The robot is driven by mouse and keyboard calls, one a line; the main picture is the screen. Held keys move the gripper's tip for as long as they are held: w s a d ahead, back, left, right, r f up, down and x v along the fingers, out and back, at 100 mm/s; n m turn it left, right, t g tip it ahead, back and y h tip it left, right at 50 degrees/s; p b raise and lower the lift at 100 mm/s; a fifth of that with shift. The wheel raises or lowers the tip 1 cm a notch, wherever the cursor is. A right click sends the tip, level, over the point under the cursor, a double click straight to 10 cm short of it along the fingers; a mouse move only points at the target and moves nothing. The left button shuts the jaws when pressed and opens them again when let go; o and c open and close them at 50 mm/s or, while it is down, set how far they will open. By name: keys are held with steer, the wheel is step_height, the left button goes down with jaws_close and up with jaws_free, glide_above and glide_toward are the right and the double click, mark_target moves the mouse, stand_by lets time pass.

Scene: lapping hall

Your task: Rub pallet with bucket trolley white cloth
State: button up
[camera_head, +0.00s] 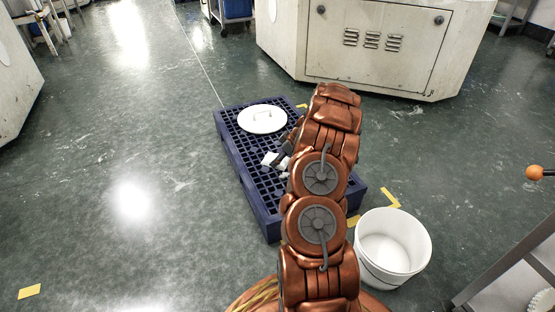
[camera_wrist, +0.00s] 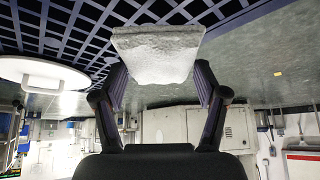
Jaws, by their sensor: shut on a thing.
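The dark blue grid pallet (camera_head: 258,205) lies flat on the floor in front of me; its lattice also fills the top of the wrist view (camera_wrist: 55,20). My gripper (camera_head: 280,158) is low over the middle of the pallet, its two fingers on either side of the white cloth (camera_head: 269,159). In the wrist view my gripper (camera_wrist: 160,80) is shut on the cloth (camera_wrist: 157,52), a thick pale block. The cloth is at the lattice; I cannot tell whether it touches. My arm hides the pallet's right part.
A white round lid with a handle (camera_head: 262,120) lies on the pallet's far part. An empty white bucket (camera_head: 393,247) stands at the pallet's near right. A blue bin on a wheeled frame (camera_head: 237,8) stands far back. A white machine cabinet (camera_head: 375,45) stands behind. Floor at left is clear.

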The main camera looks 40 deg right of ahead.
mark_target(273, 175)
steer(key=shift+f+b, duration=0.6)
steer(key=shift+f, duration=3.1)
steer(key=shift+s+d+r+p, duration=0.15)
steer(key=shift+d+p, duration=0.4)
steer(key=shift+p, duration=0.15)
steer(key=shift+c, duration=0.9)
steer(key=shift+s+d+f+p, duration=0.15)
steer(key=shift+d+p, duration=0.05)
steer(key=shift+d, duration=0.2)
steer(key=shift+s+d+f+p, duration=0.15)
steer(key=shift+d+p, duration=0.05)
steer(key=shift+d, duration=0.15)
steer(key=shift+s+d+p, duration=0.25)
steer(key=shift+d+p, duration=0.5)
steer(key=shift+p, duration=0.15)
steer(key=shift+a+f, duration=0.15)
steer(key=a+b, duration=0.1)
steer(key=w+a+b, duration=0.1)
steer(key=a+b, duration=0.1)
steer(key=a, duration=0.1)
steer(key=shift+w+b, duration=0.25)
steer(key=shift+b, duration=0.05)
step_height(273, 175, up, 3)
steer(key=shift+w+f+p, duration=0.1)
steer(key=shift+f+p, duration=0.05)
steer(key=shift+p, duration=0.2)
steer(key=shift+d+r, duration=0.15)
steer(key=shift+r, duration=0.55)
steer(key=shift+r+p, duration=0.45)
steer(key=shift+r, duration=1.65)
